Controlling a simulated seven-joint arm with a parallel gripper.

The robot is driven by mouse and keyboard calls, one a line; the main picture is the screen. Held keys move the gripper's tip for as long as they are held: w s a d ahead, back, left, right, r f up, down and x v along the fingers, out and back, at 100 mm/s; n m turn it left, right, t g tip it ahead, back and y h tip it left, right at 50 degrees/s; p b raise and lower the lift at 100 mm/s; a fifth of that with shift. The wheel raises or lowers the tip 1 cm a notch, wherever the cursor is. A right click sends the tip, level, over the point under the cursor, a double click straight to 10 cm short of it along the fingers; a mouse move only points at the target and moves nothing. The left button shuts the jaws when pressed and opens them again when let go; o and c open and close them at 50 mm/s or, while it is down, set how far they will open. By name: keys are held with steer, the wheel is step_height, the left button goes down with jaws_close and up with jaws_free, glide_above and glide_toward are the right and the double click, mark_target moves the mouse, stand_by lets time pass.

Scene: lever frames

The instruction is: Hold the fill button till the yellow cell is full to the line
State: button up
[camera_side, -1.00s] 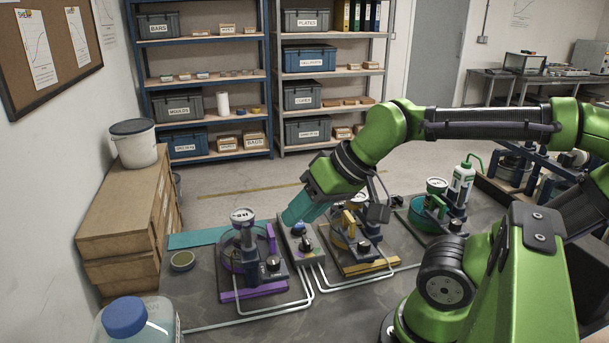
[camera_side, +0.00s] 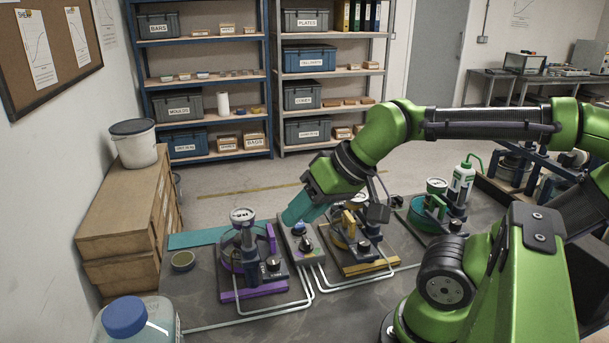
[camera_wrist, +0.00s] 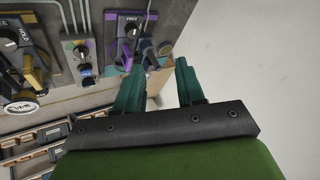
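The yellow cell (camera_side: 350,232) stands on a yellow-edged base right of the grey control box (camera_side: 305,248). Its liquid level and line cannot be made out; my gripper and wrist parts cover some of it. In the wrist view the yellow station (camera_wrist: 22,75) is at the left edge. The control box (camera_wrist: 79,58) there carries a blue button (camera_wrist: 85,70) and a knob; I cannot read which is the fill button.
A purple station (camera_side: 247,262) stands left of the box and a green one (camera_side: 437,212) at the right. Pale tubes (camera_side: 311,283) run along the bench front. A small round dish (camera_side: 182,261) and a blue-capped jar (camera_side: 125,318) are at left.

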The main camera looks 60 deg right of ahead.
steer(key=shift+d+f, duration=0.1)
steer(key=shift+f, duration=0.05)
steer(key=c, duration=0.3)
steer(key=w+d, duration=0.1)
steer(key=w+d+f+m+g, duration=0.1)
steer(key=shift+w+d+f, duration=0.15)
steer(key=shift+w+d, duration=0.05)
steer(key=shift+w, duration=0.2)
jaws_close()
steer(key=w+d+f+m+g+h, duration=0.1)
steer(key=w+d+m+g, duration=0.2)
steer(key=d+m, duration=0.6)
steer(key=w+d+f+m+g+h, duration=0.1)
steer(key=w+d+m+g, duration=0.2)
steer(key=w+d+m, duration=0.4)
steer(key=shift+w+d+f+m, duration=0.35)
steer(key=shift+d+m, duration=1)
steer(key=shift+m, duration=1.65)
